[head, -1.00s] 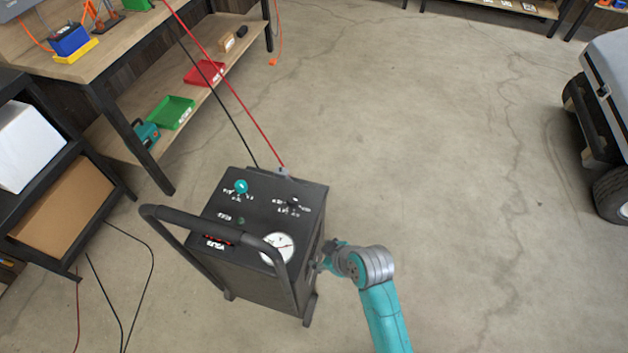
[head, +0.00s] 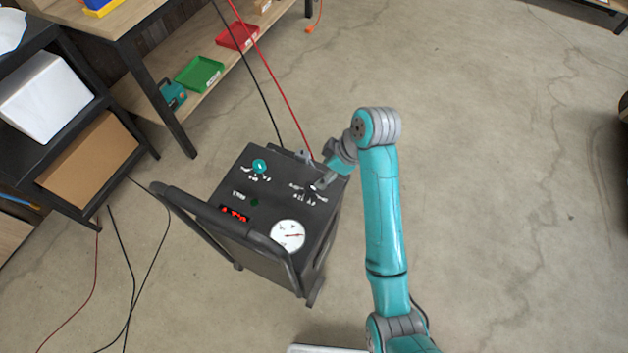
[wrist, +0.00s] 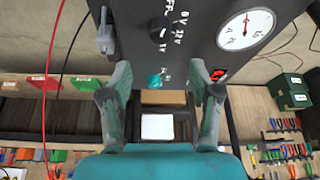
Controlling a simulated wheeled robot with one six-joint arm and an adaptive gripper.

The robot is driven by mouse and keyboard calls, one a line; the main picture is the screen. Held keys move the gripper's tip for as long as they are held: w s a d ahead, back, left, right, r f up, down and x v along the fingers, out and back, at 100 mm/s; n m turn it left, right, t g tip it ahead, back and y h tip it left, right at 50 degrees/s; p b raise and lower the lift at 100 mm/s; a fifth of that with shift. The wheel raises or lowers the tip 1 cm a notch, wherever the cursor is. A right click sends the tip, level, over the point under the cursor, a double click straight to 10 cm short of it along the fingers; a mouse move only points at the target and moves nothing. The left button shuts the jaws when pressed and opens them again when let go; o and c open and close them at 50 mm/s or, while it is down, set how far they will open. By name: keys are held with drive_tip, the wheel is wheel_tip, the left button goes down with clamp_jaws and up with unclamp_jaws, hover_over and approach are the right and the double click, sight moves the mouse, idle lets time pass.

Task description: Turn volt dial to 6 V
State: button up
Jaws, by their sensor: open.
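The charger cart (head: 262,215) stands upright with its dark top panel facing up. The volt dial, a black knob (wrist: 168,28), has white OFF, 6V and 12V labels around it in the wrist view; its pointer direction is too small to tell. In the head view my gripper (head: 322,183) is at the right part of the panel, beside or over this dial and partly hiding it. In the wrist view my gripper (wrist: 160,75) is open and empty, with the dial beyond its fingertips; contact cannot be told.
A teal knob (head: 260,165) sits at the panel's left, with a round gauge (head: 287,235) nearer the black handle (head: 215,220). Red and black cables (head: 271,70) rise from the cart's back. A workbench and shelf (head: 75,150) stand left.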

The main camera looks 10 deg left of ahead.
sight(310, 186)
drive_tip(key=x, duration=1)
drive_tip(key=shift+s+f, duration=0.1)
drive_tip(key=c, duration=1.1)
drive_tip(key=shift+c, duration=0.2)
drive_tip(key=shift+m, duration=0.4)
drive_tip(key=m+t, duration=0.1)
drive_tip(key=m, duration=0.3)
drive_tip(key=shift+s+a+t+h, duration=0.1)
drive_tip(key=shift+s+t+h, duration=0.05)
drive_tip(key=shift+t+h, duration=0.25)
drive_tip(key=shift+m+t+h, duration=0.5)
drive_tip(key=shift+m+h, duration=0.2)
drive_tip(key=shift+m, duration=1.8)
